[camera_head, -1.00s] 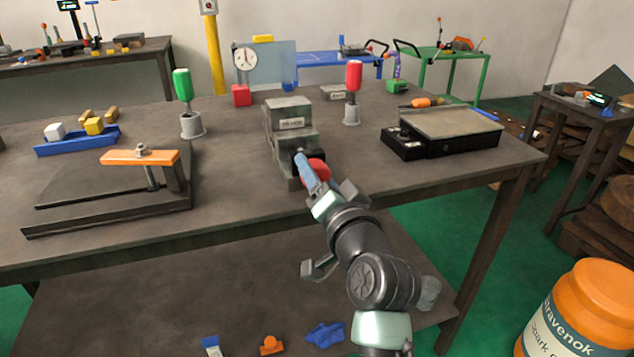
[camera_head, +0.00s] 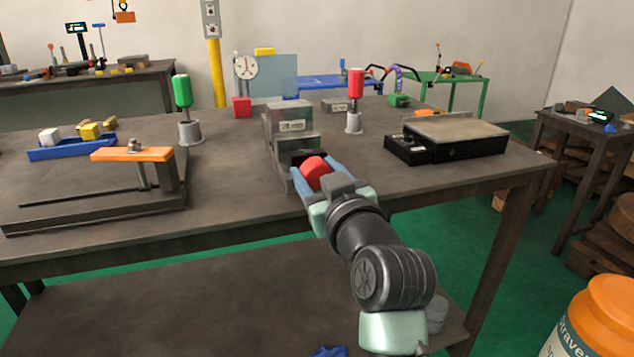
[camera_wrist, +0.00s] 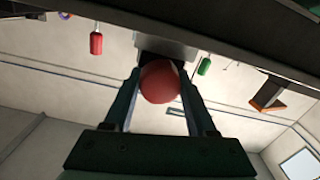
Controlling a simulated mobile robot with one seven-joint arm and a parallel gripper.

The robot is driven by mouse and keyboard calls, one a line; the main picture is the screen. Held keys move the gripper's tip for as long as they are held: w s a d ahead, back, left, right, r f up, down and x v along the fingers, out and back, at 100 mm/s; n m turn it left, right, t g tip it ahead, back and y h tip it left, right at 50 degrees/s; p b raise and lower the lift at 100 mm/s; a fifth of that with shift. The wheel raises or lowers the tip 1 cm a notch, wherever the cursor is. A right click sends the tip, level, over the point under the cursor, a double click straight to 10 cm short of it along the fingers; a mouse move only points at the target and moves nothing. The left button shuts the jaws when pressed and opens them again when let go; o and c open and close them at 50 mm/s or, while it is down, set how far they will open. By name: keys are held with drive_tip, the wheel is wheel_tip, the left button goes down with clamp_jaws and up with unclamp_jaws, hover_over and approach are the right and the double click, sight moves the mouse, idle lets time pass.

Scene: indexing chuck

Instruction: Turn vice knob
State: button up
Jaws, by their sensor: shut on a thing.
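The vice (camera_head: 290,128) is a grey stepped metal block with a label, standing on the bench near its front edge. Its red round knob (camera_head: 315,171) faces the front and sits between the fingers of my gripper (camera_head: 316,180). In the wrist view the knob (camera_wrist: 160,82) lies between the two dark fingers (camera_wrist: 159,95), one on each side, and the gripper is shut on it. The wrist view is rolled over, with the bench at the top. The knob's shaft is hidden behind it.
A black box with a grey top (camera_head: 455,138) lies right of the vice. A red-handled tool (camera_head: 355,90) and a green-handled tool (camera_head: 182,92) stand in grey holders. A fixture with an orange bar (camera_head: 132,154) is at left. The bench (camera_head: 225,195) is clear between fixture and vice.

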drive_tip(key=n+b, duration=0.1)
drive_tip(key=n, duration=0.2)
drive_tip(key=n+b, duration=0.2)
drive_tip(key=shift+f+n, duration=0.2)
drive_tip(key=shift+n, duration=0.2)
drive_tip(key=n+b, duration=0.2)
drive_tip(key=n, duration=0.3)
drive_tip(key=shift+b, duration=0.35)
drive_tip(key=n+b, duration=0.2)
drive_tip(key=n, duration=0.3)
drive_tip(key=shift+n, duration=0.4)
drive_tip(key=n+b, duration=0.2)
drive_tip(key=n, duration=0.3)
drive_tip(key=o, duration=1.4)
drive_tip(key=shift+c, duration=0.2)
drive_tip(key=shift+a, duration=0.1)
